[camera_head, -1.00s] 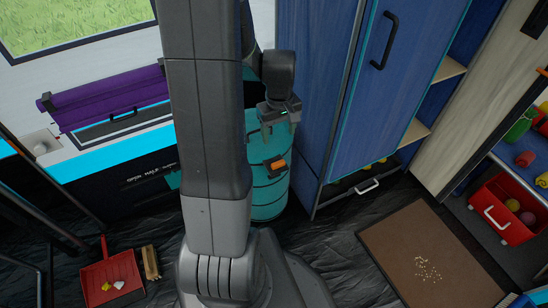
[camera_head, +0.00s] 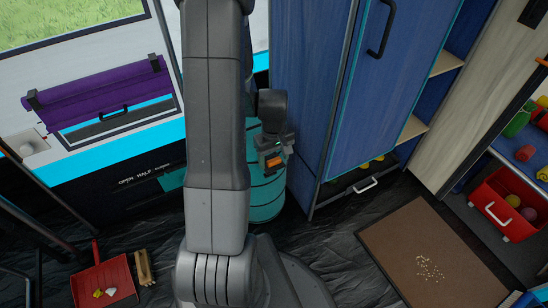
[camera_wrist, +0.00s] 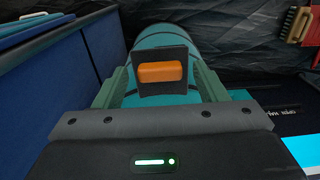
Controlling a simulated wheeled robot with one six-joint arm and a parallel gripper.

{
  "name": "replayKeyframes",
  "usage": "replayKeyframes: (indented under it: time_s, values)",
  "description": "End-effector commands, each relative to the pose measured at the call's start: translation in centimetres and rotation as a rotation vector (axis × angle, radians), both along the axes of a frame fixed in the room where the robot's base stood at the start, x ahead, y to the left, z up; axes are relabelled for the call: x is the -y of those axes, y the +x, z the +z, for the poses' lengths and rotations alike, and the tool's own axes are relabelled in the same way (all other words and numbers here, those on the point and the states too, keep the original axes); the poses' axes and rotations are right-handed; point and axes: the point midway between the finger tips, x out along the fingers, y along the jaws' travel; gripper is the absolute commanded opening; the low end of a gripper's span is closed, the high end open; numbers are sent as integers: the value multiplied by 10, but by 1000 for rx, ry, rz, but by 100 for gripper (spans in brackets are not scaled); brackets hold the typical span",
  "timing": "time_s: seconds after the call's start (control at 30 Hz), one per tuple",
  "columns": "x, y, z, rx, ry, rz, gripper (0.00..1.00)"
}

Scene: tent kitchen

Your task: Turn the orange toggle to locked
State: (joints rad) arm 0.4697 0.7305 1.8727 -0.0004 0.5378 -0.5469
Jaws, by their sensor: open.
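The orange toggle (camera_wrist: 160,72) sits on a dark square plate (camera_wrist: 143,56) on the side of a teal barrel (camera_wrist: 180,37). In the wrist view the toggle lies level, its long side running left to right. My gripper (camera_wrist: 157,88) is open, with one green finger on each side of the plate and toggle. I cannot tell whether the fingers touch it. In the head view the toggle (camera_head: 276,161) shows just below my gripper (camera_head: 272,150), and my arm hides part of the barrel (camera_head: 266,195).
A blue cabinet (camera_head: 350,90) stands close to the right of the barrel. A brown mat (camera_head: 425,250) lies on the floor at right. A red dustpan (camera_head: 103,283) and a brush (camera_head: 144,267) lie at lower left. A purple roll (camera_head: 95,90) hangs on the left wall.

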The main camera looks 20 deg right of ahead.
Motion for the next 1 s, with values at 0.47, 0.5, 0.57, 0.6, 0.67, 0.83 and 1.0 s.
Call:
replayKeyframes:
  time_s: [0.47,0.5,0.57,0.6,0.67,0.83,1.0]
  values:
    - [0,0,0,0,0,-1,20]
    - [0,0,0,0,0,-3,20]
    - [0,0,1,0,0,-10,20]
    - [0,0,1,0,0,-18,20]
    - [0,0,1,0,0,-32,20]
    - [0,0,1,0,0,-112,20]
    - [0,0,1,0,0,-243,20]
